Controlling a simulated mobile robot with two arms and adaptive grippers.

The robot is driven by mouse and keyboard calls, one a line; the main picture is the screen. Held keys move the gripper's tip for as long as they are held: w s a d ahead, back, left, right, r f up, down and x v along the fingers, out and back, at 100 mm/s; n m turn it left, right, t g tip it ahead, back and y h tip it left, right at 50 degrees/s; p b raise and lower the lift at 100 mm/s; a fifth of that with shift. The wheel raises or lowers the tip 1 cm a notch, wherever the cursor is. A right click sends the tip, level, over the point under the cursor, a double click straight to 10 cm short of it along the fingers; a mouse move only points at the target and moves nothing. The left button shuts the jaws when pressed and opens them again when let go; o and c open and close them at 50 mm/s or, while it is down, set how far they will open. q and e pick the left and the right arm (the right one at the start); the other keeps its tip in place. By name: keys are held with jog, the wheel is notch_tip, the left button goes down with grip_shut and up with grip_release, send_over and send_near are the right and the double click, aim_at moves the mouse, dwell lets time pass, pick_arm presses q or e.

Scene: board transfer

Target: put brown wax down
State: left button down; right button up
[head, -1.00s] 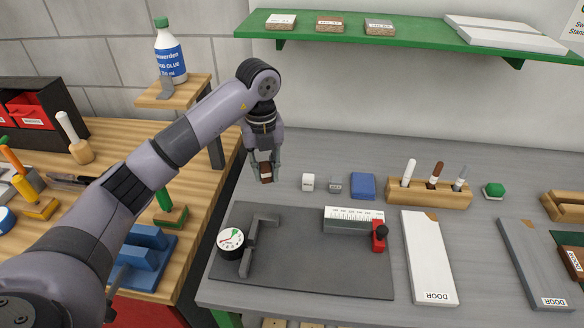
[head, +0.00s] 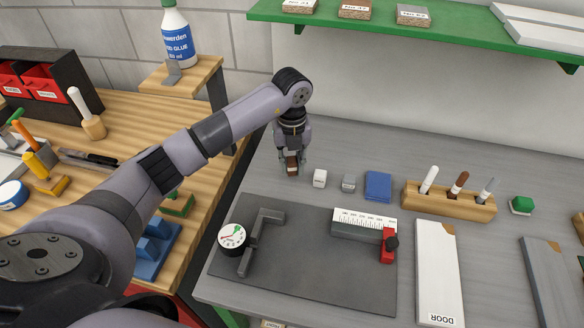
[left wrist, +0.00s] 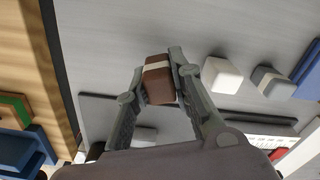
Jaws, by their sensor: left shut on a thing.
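The brown wax (head: 292,168) is a small brown block with a pale band. It also shows in the left wrist view (left wrist: 158,84) between the two fingers. My left gripper (head: 291,165) is shut on it, low over the grey bench at the far left of the row of small blocks. I cannot tell whether the wax touches the bench top. A white block (head: 320,178) stands just right of it, apart from it. A grey block (head: 348,182) is further right. My right gripper is not in view.
A blue block (head: 378,186) and a wooden holder with markers (head: 450,200) continue the row. A dark mat (head: 310,270) with a square and dial lies in front. White and grey boards lie at right. A green shelf (head: 440,35) hangs above.

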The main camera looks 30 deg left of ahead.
pick_arm(q)
notch_tip(320, 180, down, 2)
jog(key=shift+f+p, duration=0.2)
jog(key=shift+p, duration=0.1)
jog(key=shift+f, duration=0.3)
jog(key=c, duration=1.4)
grip_release()
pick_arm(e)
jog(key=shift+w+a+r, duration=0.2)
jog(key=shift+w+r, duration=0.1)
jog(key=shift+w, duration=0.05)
